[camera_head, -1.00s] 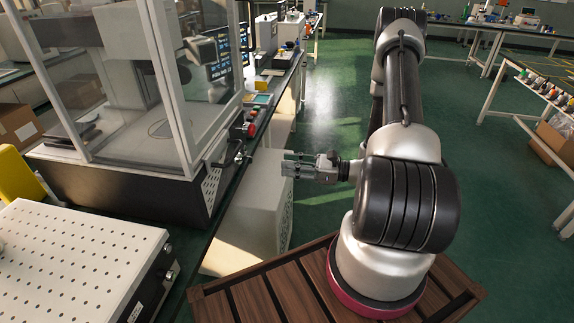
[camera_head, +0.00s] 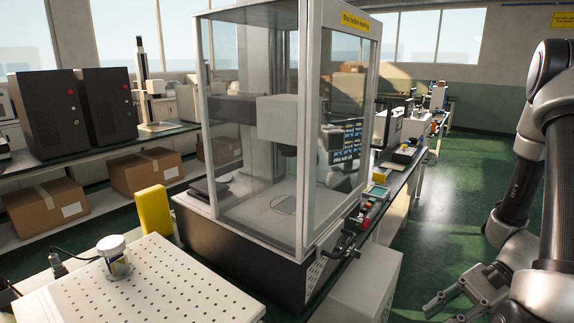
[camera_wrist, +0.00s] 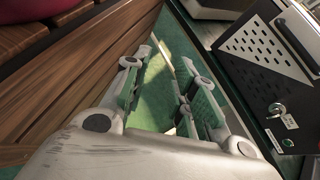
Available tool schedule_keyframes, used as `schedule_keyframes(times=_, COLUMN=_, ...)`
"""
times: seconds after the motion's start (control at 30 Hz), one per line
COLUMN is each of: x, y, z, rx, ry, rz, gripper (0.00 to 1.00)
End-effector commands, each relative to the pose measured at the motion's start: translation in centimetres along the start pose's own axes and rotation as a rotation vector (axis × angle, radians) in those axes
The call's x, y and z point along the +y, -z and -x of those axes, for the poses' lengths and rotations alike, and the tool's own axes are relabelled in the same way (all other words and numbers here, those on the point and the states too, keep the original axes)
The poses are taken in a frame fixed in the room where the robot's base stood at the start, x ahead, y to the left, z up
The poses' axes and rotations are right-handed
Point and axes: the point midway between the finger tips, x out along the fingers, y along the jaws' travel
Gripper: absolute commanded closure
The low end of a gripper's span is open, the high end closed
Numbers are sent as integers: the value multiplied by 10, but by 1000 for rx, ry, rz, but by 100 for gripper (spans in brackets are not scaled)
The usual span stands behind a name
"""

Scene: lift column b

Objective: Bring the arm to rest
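My arm (camera_head: 553,190) shows at the right edge of the head view, its upper part cut off by the frame. My gripper (camera_head: 442,309) is low at the right in that view, beside the bench and pointing left. In the wrist view my gripper (camera_wrist: 168,70) has its two fingers apart, with green floor between them and nothing held. The fingers touch nothing that I can see.
A glass-walled enclosure (camera_head: 318,200) stands on the bench, left of my gripper. A perforated white plate (camera_head: 165,285) carries a small white-capped device (camera_head: 113,252). A black panel with a key (camera_wrist: 255,75) is at the wrist view's right. Green floor (camera_head: 455,195) lies clear behind.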

Motion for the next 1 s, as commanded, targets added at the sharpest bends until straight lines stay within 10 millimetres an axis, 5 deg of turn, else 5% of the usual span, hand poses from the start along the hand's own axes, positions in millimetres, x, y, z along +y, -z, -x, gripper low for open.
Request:
schedule_keyframes(times=0.27, x=24, y=-43, z=69, rx=391, ry=-366, rz=398, gripper=73)
schedule_keyframes(times=0.6, x=12, y=-116, z=139, rx=861, ry=-628, rz=865, gripper=73)
schedule_keyframes(times=1.0, x=-1, y=-201, z=149, rx=1151, ry=-584, rz=1223, gripper=73)
